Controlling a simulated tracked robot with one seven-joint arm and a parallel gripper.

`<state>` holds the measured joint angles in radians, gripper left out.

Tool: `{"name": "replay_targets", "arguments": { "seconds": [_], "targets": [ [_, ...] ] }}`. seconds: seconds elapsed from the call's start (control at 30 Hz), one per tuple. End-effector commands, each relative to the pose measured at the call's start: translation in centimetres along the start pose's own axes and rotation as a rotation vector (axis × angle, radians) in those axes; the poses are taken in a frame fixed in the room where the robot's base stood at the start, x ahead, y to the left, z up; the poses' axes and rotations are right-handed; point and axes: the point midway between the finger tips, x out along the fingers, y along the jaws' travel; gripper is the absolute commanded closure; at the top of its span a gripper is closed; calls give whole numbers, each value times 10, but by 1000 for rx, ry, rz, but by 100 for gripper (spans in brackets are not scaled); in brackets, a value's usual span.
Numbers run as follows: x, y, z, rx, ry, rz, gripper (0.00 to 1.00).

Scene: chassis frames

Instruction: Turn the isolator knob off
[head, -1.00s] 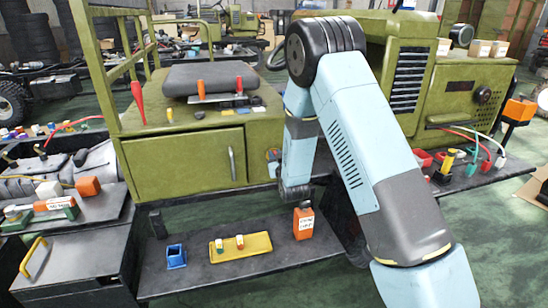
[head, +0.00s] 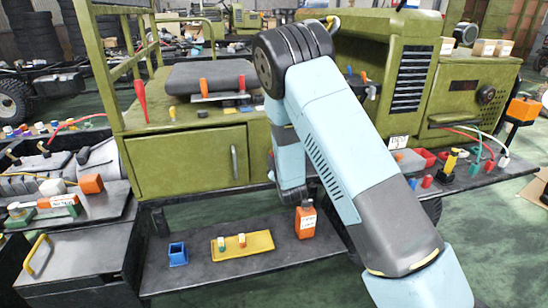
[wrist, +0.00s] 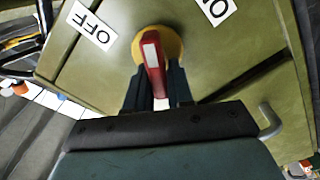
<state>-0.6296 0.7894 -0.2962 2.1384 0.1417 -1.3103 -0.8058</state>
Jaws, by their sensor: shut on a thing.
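In the wrist view the isolator knob is a red bar (wrist: 152,58) with a pale stripe, on a round yellow base (wrist: 172,40) fixed to a green panel. My gripper (wrist: 156,86) is shut on the red bar, one dark finger on each side. A white OFF label (wrist: 91,27) is at upper left of the knob, and a white ON label (wrist: 215,8), partly cut off, is at upper right. The bar's striped end points up in the picture, between the two labels. In the head view my arm hides the gripper and the knob.
The green cabinet (head: 190,160) has a vertical door handle (head: 234,162). Below it a dark shelf (head: 215,270) holds a blue holder (head: 178,254), a yellow tray (head: 229,252) and an orange bottle (head: 305,219). A grey handle (wrist: 269,120) is right of my gripper in the wrist view.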

Motion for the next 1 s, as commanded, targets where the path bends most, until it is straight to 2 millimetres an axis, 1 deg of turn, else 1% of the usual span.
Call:
{"name": "replay_targets", "arguments": {
  "seconds": [0.03,0.3,0.5,0.7,1.0],
  "targets": [
    [-2,-7,-3,-42,5,-11,100],
    [-2,-12,-2,-288,7,-13,100],
    [-2,-15,-2,-434,8,-13,100],
    [-2,-18,0,-535,7,-14,100],
    [-2,-18,1,-601,6,-15,100]
  ]
}}
